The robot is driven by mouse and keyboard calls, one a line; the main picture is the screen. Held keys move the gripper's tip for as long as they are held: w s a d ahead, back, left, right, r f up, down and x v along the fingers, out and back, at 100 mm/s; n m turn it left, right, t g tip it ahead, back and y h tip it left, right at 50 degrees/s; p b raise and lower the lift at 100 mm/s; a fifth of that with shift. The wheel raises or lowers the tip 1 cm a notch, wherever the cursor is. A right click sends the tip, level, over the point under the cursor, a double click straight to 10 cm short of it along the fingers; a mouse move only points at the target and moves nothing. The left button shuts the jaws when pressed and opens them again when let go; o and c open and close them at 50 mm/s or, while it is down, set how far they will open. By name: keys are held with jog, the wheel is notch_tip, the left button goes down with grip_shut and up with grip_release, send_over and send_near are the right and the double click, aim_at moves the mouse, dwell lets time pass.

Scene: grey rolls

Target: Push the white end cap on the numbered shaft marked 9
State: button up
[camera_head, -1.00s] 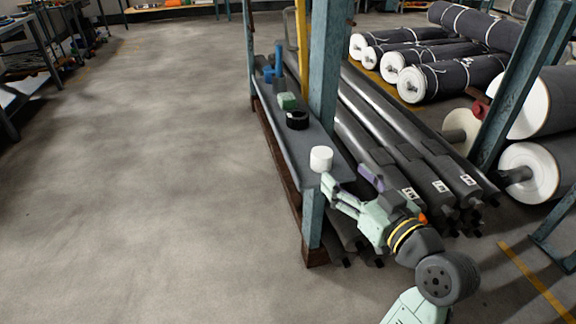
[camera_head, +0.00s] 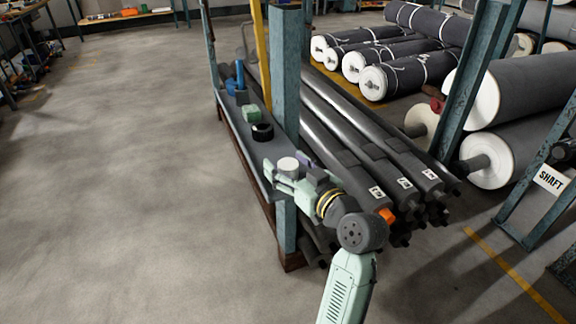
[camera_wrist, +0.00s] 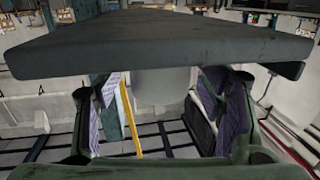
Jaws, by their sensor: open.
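A small white cylindrical end cap (camera_head: 288,164) stands at the near end of a narrow grey shelf (camera_head: 272,150). My gripper (camera_head: 287,172) is open at the cap, with its fingers on either side. In the wrist view, the pale cap (camera_wrist: 163,86) shows blurred between the two open fingers (camera_wrist: 160,105); I cannot tell whether they touch it. Dark shafts lie right of the shelf with white number labels on their near ends: left label (camera_head: 377,191), middle label (camera_head: 404,183), right label (camera_head: 429,174). The digits are too small to read surely.
A black ring (camera_head: 262,132), a green block (camera_head: 251,113) and a blue item (camera_head: 236,84) sit farther along the shelf. A blue post (camera_head: 286,75) rises close beside my gripper. The floor at left is clear.

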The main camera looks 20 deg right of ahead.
jog(key=shift+c, duration=0.2)
jog(key=c, duration=1)
jog(key=shift+c, duration=0.2)
